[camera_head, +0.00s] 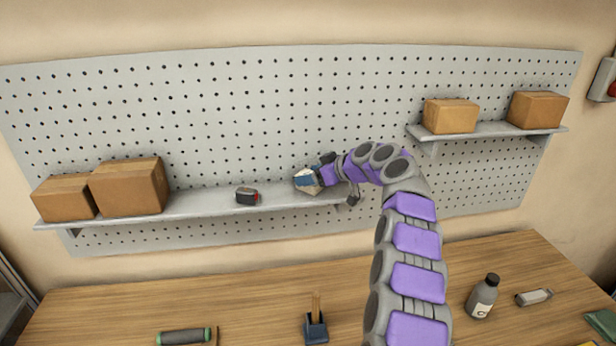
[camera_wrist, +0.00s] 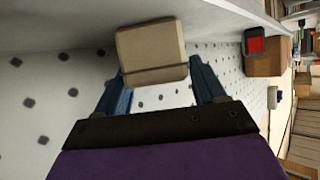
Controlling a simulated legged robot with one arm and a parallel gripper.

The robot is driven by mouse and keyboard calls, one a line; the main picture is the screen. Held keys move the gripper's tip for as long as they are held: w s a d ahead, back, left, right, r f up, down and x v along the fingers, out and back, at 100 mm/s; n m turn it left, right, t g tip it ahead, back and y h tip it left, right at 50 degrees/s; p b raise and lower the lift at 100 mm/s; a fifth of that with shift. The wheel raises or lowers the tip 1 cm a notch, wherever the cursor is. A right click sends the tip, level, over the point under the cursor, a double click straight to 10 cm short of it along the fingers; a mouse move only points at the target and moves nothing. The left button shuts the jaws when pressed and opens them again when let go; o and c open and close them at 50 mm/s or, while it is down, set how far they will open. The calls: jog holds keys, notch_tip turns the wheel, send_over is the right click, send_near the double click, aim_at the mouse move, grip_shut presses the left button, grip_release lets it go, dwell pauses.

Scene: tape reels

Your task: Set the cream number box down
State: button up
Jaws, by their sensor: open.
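The cream box (camera_wrist: 152,48) fills the upper middle of the wrist view, with a dark line across its near edge. It stands against the pale shelf surface. In the head view it is a small pale patch (camera_head: 312,188) near the right end of the lower shelf (camera_head: 215,203), partly covered by my gripper. My gripper (camera_head: 304,180) reaches in from the right at that shelf. In the wrist view its two blue fingers (camera_wrist: 158,76) are spread, one toward each side of the cream box. Whether they touch it I cannot tell.
A dark and red object (camera_head: 247,196) sits on the lower shelf left of my gripper. Two cardboard boxes (camera_head: 130,187) stand at that shelf's left end. The upper right shelf (camera_head: 485,131) holds two more. Bare shelf lies between the dark object and my gripper.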

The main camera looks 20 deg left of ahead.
jog(key=v, duration=1.1)
jog(key=shift+b, duration=0.3)
jog(key=shift+f, duration=0.1)
jog(key=s+d+m+g+h, duration=0.1)
jog(key=s+d+m+h, duration=0.3)
jog(key=s, duration=0.6)
jog(key=s+d+m+g, duration=0.15)
jog(key=s+d, duration=0.35)
jog(key=s, duration=0.5)
jog(key=s+d+f+m+h, duration=0.2)
jog(key=s+d+f+m, duration=0.1)
jog(key=s+d, duration=0.5)
jog(key=s+d+f+m+g+h, duration=0.1)
jog(key=s+d+f+m+h, duration=0.2)
jog(key=s, duration=1)
jog(key=s+d+f+m+g+h, duration=0.1)
jog(key=s+d+f+m+h, duration=0.1)
jog(key=s+d+f, duration=0.6)
jog(key=s+d+m, duration=0.1)
jog(key=s+d, duration=0.2)
jog(key=d, duration=0.2)
jog(key=shift+d+m+h, duration=0.35)
jog(key=shift+h, duration=0.05)
